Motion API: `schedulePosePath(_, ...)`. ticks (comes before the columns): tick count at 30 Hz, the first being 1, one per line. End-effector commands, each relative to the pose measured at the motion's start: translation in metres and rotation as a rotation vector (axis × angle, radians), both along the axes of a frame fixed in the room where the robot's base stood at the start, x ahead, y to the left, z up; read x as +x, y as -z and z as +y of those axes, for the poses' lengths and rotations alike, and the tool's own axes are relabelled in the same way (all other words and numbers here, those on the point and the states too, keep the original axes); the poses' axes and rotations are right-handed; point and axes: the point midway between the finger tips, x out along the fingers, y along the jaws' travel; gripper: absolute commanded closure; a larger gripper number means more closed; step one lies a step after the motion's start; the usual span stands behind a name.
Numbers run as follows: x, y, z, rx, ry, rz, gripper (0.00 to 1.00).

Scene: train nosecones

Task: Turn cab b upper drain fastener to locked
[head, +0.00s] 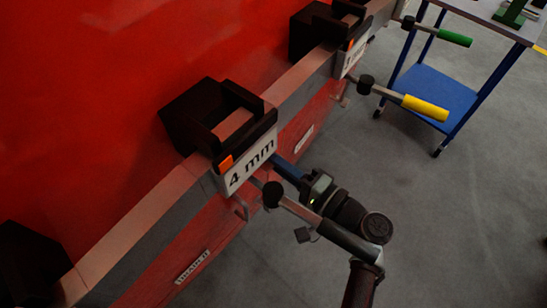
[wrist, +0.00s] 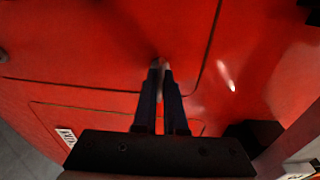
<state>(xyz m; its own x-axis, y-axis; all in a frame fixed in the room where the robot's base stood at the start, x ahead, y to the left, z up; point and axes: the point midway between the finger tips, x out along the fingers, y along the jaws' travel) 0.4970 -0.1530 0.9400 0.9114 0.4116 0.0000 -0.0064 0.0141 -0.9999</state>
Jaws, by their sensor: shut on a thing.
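In the wrist view my gripper (wrist: 161,68) has its two dark blue fingers pointed at the red nosecone. They are nearly together, shut on a small, dull metallic piece (wrist: 160,82) that appears to be the upper drain fastener. Its outline and its turn angle are mostly hidden between the fingers. A thin seam outlines a red hatch (wrist: 85,120) below the fingertips. In the head view my gripper (head: 285,169) reaches in beneath the rail, behind the 4 mm sign, and its fingertips are hidden. A white label (head: 192,266), apparently "DRAIN B", shows on the red body.
A rail (head: 130,220) carries black holders, one with a 4 mm sign (head: 248,165). A dark-handled tool (head: 345,240) hangs close to my gripper. Yellow-handled (head: 425,107) and green-handled (head: 455,38) tools hang farther along. A blue trolley (head: 435,88) stands at upper right; grey floor is clear.

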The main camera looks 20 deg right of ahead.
Motion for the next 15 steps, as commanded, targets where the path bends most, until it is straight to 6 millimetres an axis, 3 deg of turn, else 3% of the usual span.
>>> schedulePosePath(3, 0.0001, -0.0004, -0.0006, 0.002, 0.002, 0.0, 1.0)
schedulePosePath(4, 0.0001, -0.0004, -0.0006, 0.002, 0.002, 0.0, 0.86)
schedulePosePath(8, 0.0, -0.0003, -0.0005, 0.001, 0.002, 0.0, 0.62)
schedulePosePath(15, 0.0, -0.0001, -0.0002, 0.0, 0.001, 0.0, 0.61)
